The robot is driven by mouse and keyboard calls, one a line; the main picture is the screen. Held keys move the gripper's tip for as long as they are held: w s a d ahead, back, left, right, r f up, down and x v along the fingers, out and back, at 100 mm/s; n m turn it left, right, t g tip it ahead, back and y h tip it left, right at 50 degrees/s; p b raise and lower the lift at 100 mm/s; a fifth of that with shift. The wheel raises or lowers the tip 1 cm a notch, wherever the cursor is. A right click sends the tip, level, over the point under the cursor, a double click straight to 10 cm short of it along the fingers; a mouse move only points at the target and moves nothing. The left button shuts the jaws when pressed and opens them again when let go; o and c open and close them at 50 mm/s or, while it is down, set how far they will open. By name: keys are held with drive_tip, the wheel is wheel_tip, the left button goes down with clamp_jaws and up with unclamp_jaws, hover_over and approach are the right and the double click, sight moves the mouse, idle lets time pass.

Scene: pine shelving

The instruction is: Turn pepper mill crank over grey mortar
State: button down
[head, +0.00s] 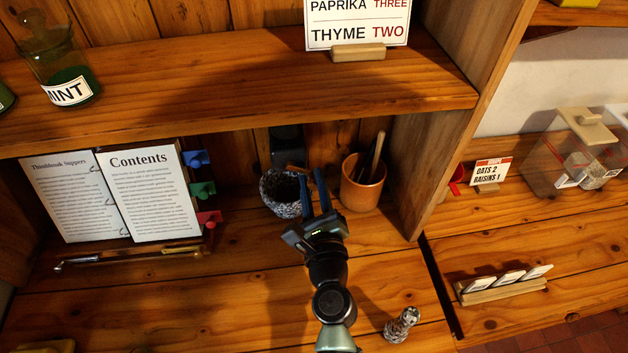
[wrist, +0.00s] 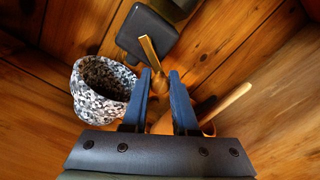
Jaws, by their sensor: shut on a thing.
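The pepper mill (head: 286,146) is a dark block on the back wall of the lower bay. It also shows as a dark square in the wrist view (wrist: 147,35). Its brass-coloured crank (wrist: 149,52) reaches from the mill in between my blue fingers. The grey mortar (head: 281,208) is a speckled bowl below the mill, left of my fingers. It shows at left in the wrist view (wrist: 100,108), open side up and dark inside. My gripper (head: 312,174) is shut on the crank's end, which the fingers partly hide. I cannot tell what is in the mortar.
A terracotta pot (head: 362,190) with utensils stands close to the right of my fingers. An open recipe book (head: 155,195) stands at left. A small speckled object (head: 402,325) is at the front right. An upright divider (head: 425,170) bounds the bay.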

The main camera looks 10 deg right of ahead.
drive_tip(key=shift+w+a+r, duration=0.1)
drive_tip(key=shift+r, duration=0.3)
drive_tip(key=c, duration=0.9)
unclamp_jaws()
drive_tip(key=shift+o, duration=1.1)
drive_tip(key=shift+f, duration=0.2)
drive_tip(key=shift+s+f, duration=0.15)
drive_tip(key=shift+s, duration=0.4)
drive_tip(key=s+b, duration=0.2)
drive_tip(key=s, duration=1)
drive_tip(key=shift+b, duration=0.35)
